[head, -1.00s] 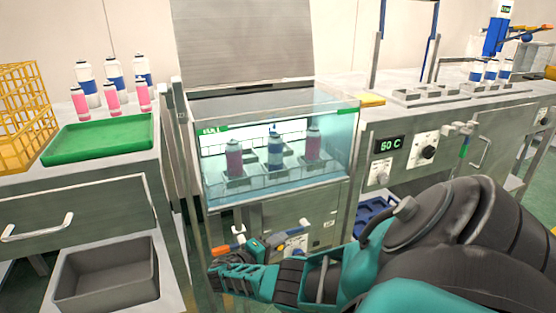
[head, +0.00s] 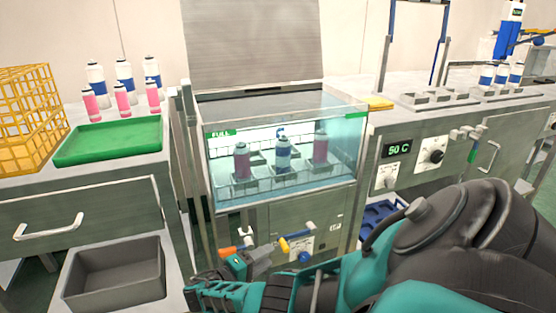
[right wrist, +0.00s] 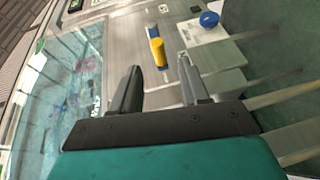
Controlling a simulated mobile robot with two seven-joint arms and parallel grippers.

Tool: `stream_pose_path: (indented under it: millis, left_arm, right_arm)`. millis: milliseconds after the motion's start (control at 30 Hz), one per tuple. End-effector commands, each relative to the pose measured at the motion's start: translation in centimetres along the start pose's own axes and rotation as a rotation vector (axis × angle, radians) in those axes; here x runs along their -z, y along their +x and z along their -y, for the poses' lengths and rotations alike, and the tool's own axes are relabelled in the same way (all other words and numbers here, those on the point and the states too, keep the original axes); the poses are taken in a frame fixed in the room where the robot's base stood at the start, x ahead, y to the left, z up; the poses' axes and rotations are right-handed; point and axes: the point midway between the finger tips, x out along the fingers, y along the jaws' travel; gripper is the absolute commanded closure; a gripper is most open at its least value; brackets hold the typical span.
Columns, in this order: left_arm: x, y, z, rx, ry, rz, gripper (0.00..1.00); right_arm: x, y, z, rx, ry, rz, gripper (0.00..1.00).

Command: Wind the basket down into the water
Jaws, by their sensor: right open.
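The basket (head: 262,184) is a wire rack behind the glass of the water bath (head: 345,165). Two pink cans (head: 242,162) and a blue-white can (head: 283,155) stand upright in it. How deep it sits in the water is hard to tell. A yellow handle with a blue part (head: 287,244) is on the front panel below the tank. My right gripper (head: 264,258) is open and empty at that panel, just left of the handle. In the right wrist view the yellow handle (right wrist: 157,52) lies ahead of the gap between the fingers (right wrist: 160,88), apart from them. My left gripper is out of view.
An orange handle (head: 226,253) sits left of the gripper, partly hidden. A blue knob (head: 304,257) is below the yellow handle. A green tray (head: 110,142) and grey bin (head: 115,275) stand left. A control panel (head: 400,150) is right.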

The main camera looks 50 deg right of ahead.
Motion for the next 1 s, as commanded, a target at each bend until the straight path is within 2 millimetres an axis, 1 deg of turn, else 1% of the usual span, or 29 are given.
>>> stream_pose_path:
  millis: [33,100,200,300,433,1000]
  left_arm:
    - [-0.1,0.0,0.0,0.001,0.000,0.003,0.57]
    - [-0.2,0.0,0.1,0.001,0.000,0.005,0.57]
    - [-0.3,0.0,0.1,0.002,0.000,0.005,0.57]
    - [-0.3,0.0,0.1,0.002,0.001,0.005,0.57]
    - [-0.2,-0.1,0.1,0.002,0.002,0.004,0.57]
    - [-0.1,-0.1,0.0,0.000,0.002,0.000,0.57]
  right_arm:
    - [0.0,-1.2,0.0,0.002,0.000,-0.001,0.55]
    - [0.0,-2.4,0.0,0.001,-0.001,-0.002,0.55]
    - [0.0,-3.7,0.1,0.000,-0.001,-0.001,0.55]
    - [0.0,-4.5,0.1,-0.001,-0.001,0.000,0.55]
    - [0.0,-4.8,0.0,-0.002,-0.001,0.001,0.55]
    - [-0.2,-4.9,0.2,0.006,-0.003,0.001,0.55]
